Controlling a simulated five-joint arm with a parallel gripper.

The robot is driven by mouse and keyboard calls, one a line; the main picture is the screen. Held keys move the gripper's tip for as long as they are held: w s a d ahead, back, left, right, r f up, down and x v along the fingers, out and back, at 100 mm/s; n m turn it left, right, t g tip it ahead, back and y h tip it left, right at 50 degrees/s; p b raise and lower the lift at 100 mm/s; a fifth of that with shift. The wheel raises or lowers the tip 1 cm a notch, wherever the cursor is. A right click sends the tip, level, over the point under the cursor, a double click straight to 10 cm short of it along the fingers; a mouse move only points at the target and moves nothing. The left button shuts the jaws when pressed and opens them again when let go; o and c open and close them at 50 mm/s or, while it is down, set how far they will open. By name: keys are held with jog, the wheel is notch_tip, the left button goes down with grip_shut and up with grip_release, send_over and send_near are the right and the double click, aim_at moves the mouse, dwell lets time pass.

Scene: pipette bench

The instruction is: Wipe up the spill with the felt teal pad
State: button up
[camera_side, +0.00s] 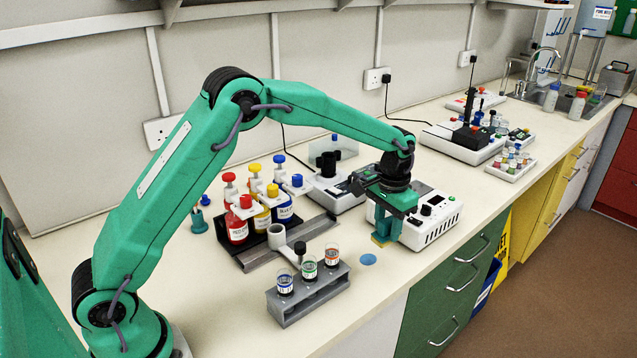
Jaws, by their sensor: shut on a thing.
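My gripper (386,224) points down over the bench in front of the white instrument. The spill (368,259) is a small flat blue patch on the bench top, just in front of and slightly left of the pad. I cannot tell whether the pad touches the bench.
The white instrument (432,218) stands close behind my gripper. The bench's front edge (420,270) lies near the spill.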

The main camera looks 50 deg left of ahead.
jog(key=shift+w+a+r, duration=0.2)
jog(key=shift+w+a, duration=0.35)
jog(key=shift+w, duration=0.25)
jog(key=shift+f, duration=0.15)
